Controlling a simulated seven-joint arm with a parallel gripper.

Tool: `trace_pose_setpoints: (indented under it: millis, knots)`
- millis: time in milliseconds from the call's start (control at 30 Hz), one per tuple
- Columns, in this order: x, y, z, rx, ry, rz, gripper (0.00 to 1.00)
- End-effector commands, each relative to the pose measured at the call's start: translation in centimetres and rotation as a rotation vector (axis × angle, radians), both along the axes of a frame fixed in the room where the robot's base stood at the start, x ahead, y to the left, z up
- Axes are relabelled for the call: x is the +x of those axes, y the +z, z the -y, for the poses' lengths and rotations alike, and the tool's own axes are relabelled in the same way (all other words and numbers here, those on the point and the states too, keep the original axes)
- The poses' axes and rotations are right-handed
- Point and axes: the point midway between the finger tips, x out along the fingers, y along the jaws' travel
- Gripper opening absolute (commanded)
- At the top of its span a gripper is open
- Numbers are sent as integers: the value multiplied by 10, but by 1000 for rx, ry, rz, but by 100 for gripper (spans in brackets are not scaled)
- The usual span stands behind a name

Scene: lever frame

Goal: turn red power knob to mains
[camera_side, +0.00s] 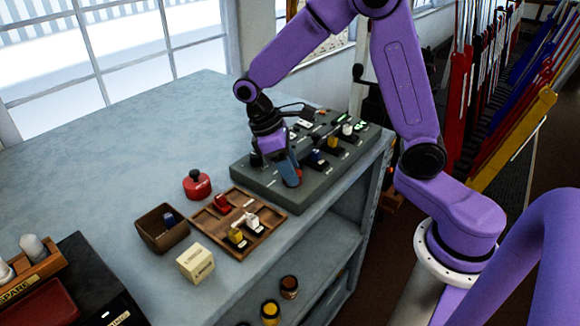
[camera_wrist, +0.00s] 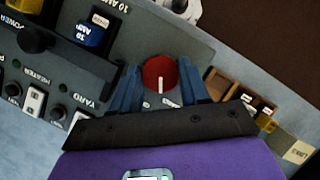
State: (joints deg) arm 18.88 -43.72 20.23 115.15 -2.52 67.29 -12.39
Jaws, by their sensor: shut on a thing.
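The red power knob (camera_wrist: 160,74) shows in the wrist view as a round red cap with a white pointer mark facing the bottom of the picture. My gripper (camera_wrist: 158,82) has one blue finger on each side of it and is shut on it. The panel also fills the upper left of the wrist view (camera_wrist: 115,48). The mains marking cannot be read.
On the panel are a blue plug (camera_wrist: 90,34), a black knob (camera_wrist: 34,40) and switches. A wooden tray (camera_side: 268,203), a brown box (camera_side: 150,240), a cream block (camera_side: 196,263) and a red round object (camera_side: 197,184) stand nearby. The back of the bench is clear.

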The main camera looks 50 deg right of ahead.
Motion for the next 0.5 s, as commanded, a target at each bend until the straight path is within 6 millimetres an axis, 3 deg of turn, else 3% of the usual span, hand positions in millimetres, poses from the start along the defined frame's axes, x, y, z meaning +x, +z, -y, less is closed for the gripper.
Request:
trace_pose_setpoints:
  millis: [500]
  knots:
    - [-1, 1, -4, 4, 343, 2, 15]
